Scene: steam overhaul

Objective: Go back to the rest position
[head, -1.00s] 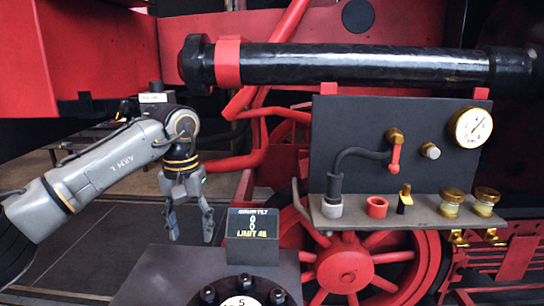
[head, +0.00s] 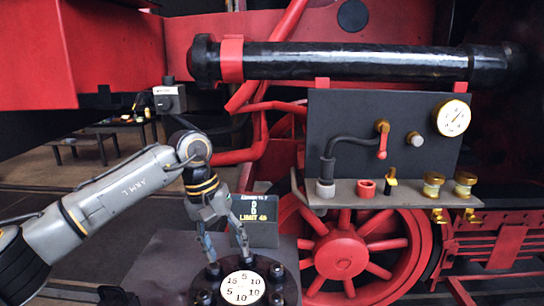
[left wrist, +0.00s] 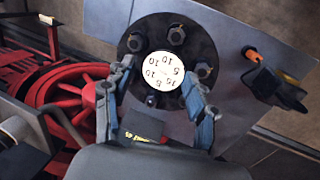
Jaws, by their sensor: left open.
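My left gripper (head: 228,257) is open with nothing between its fingers. It points down over the near dark pedestal, just behind a black bolted flange with a white numbered dial (head: 240,287). In the left wrist view its open blue-grey fingers (left wrist: 158,68) appear on either side of the dial face (left wrist: 164,70); I cannot tell whether they touch anything. My right gripper is not in view.
A dark panel with a gauge (head: 453,118), a red-handled valve (head: 382,140) and a shelf of small fittings (head: 410,194) stands to the right. A black pipe (head: 360,64) runs above it. Behind are a red spoked wheel (head: 340,255) and red bodywork. A bench (head: 80,143) stands far left.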

